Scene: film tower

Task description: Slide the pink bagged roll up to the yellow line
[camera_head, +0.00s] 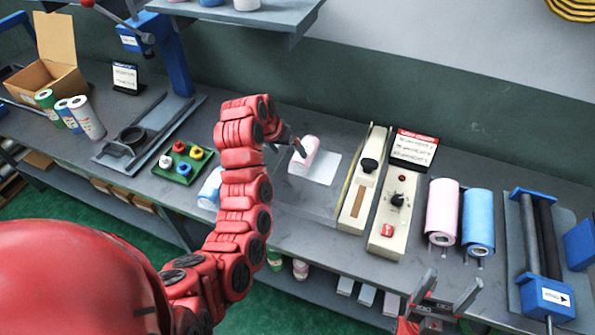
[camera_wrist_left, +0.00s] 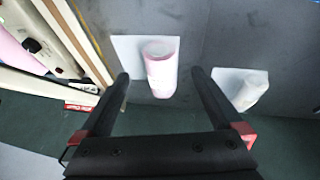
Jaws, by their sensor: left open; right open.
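The pink bagged roll (camera_head: 308,153) lies on the bench with its flat clear bag (camera_head: 326,170) spread to its right. My left gripper (camera_head: 296,146) is open beside the roll. In the left wrist view, the roll (camera_wrist_left: 160,66) shows between and just beyond the open fingertips (camera_wrist_left: 161,76); contact cannot be told. The yellow line (camera_head: 349,184) runs along the left edge of the cream sealer (camera_head: 361,190), apart from the bag; it also shows in the left wrist view (camera_wrist_left: 84,28). My right gripper (camera_head: 452,286) is open and empty at the bench's front right.
A pale blue roll (camera_head: 209,188) lies left of the pink one, partly behind my left arm. A cream control box (camera_head: 393,222) stands right of the sealer. Bare bench lies between bag and sealer.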

